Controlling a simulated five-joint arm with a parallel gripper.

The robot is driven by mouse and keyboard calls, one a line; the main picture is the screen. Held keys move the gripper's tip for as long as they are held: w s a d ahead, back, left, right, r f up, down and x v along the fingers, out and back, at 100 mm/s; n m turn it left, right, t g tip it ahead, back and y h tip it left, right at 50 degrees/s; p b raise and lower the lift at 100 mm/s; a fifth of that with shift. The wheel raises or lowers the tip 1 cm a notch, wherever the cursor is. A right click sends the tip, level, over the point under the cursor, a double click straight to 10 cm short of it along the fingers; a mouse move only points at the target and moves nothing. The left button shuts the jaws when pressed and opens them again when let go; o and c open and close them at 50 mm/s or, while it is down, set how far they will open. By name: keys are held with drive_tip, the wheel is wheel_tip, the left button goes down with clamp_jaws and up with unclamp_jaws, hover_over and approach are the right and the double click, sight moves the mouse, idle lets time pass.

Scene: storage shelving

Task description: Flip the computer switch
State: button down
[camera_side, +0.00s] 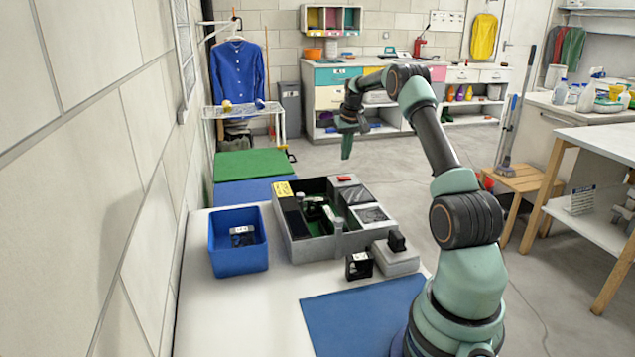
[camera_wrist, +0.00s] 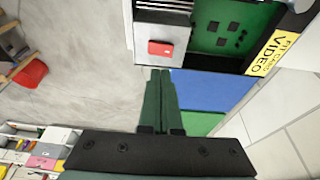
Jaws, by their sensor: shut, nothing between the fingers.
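The computer is an open grey case (camera_side: 303,246) on the white table, with a green board (camera_side: 318,226) inside. Its red switch (camera_side: 345,178) sits on a pale panel at the far right corner. In the wrist view the red switch (camera_wrist: 160,48) lies just beyond my fingertips. My gripper (camera_side: 347,155) hangs in the air above the far side of the case, fingers pointing down. In the wrist view my gripper (camera_wrist: 160,72) has its two green fingers together with nothing between them. The fingers appear apart from the switch.
A blue bin (camera_side: 238,265) with a small part inside stands left of the case. A black module (camera_side: 359,266) and a grey block (camera_side: 396,262) stand in front of it. A blue mat (camera_side: 360,315) lies clear. A wall (camera_side: 90,170) bounds the left.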

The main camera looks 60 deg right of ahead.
sight(341, 177)
drive_tip(key=x, duration=0.2)
drive_tip(key=a+x, duration=0.1)
drive_tip(key=x, duration=0.2)
drive_tip(key=shift+f, duration=0.55)
